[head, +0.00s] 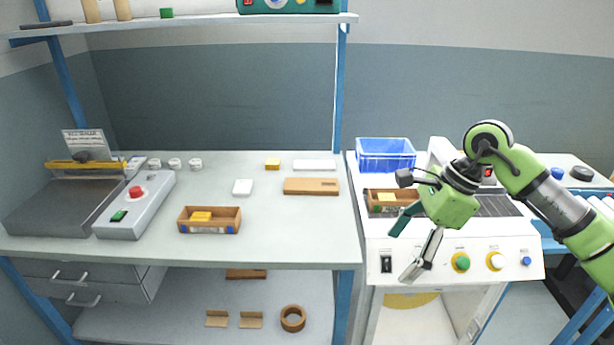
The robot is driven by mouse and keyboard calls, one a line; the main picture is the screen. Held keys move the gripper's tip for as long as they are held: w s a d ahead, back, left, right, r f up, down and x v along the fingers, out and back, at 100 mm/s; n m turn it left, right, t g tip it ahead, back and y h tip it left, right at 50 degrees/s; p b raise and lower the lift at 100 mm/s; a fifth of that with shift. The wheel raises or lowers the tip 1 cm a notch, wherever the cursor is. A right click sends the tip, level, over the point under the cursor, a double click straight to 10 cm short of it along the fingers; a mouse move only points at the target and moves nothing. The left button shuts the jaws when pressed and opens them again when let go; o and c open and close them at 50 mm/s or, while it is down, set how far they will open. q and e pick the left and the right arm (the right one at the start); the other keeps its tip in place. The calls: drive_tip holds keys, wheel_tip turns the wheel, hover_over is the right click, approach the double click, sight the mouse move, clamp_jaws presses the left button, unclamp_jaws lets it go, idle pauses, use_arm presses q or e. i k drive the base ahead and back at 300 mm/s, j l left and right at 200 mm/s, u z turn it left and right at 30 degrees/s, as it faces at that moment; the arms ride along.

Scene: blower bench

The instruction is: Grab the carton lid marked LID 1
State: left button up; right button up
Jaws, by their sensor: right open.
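A flat brown rectangular piece (311,186), which looks like a carton lid, lies on the right part of the grey bench. A small dark mark shows near its right end, too small to read as LID 1. My right gripper (401,256) is open and empty, in front of the white machine, to the right of and nearer than the brown piece. It is apart from the piece. Another brown flat piece (246,274) lies on the lower shelf, partly hidden by the bench edge. My left gripper is not in view.
An open brown carton (209,229) with a yellow block stands on the bench. A second carton (407,197) sits on the white machine (452,258), near a blue crate (386,163). A blue post (341,90) rises behind. The bench middle is mostly clear.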

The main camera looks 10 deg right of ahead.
sight(293, 186)
drive_tip(key=i, duration=1.5)
